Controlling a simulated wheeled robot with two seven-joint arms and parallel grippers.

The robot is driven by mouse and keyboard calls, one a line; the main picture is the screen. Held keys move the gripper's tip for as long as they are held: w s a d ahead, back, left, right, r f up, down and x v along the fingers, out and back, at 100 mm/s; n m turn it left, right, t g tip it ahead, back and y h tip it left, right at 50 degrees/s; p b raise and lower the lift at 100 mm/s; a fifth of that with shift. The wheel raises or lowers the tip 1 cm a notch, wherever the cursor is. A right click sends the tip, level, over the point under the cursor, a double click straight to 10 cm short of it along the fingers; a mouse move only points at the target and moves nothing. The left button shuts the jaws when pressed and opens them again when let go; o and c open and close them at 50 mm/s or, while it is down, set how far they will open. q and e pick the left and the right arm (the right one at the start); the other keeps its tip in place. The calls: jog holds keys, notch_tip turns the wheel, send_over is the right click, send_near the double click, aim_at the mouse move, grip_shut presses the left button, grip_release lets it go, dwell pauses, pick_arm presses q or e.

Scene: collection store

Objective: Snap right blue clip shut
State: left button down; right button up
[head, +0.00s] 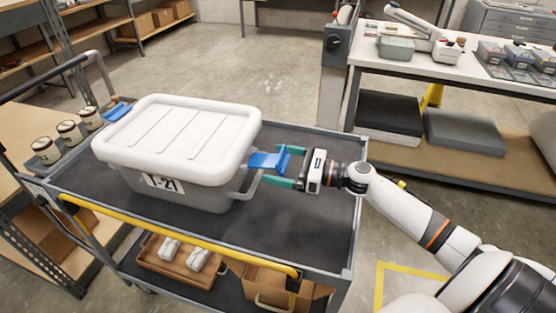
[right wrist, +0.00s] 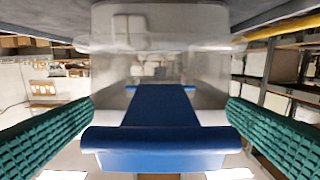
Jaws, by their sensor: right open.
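The grey tub (head: 180,185) with a white lid (head: 185,135) and a T-21 label stands on the cart. Its right blue clip (head: 268,160) sticks outward from the tub's right end, tilted away from the wall. My right gripper (head: 272,166) is open, its teal fingers on either side of this clip. In the right wrist view, the blue clip (right wrist: 160,112) lies between the spread fingers, with a gap on each side. The left blue clip (head: 118,112) shows at the tub's far left end, partly hidden by the lid. My left gripper is not in view.
The dark cart top (head: 300,225) is clear right of and in front of the tub. Several jars (head: 68,131) stand at the left. A white-topped workbench (head: 460,68) stands behind right.

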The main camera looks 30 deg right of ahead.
jog(key=shift+w+a, duration=0.3)
jog(key=shift+c, duration=0.5)
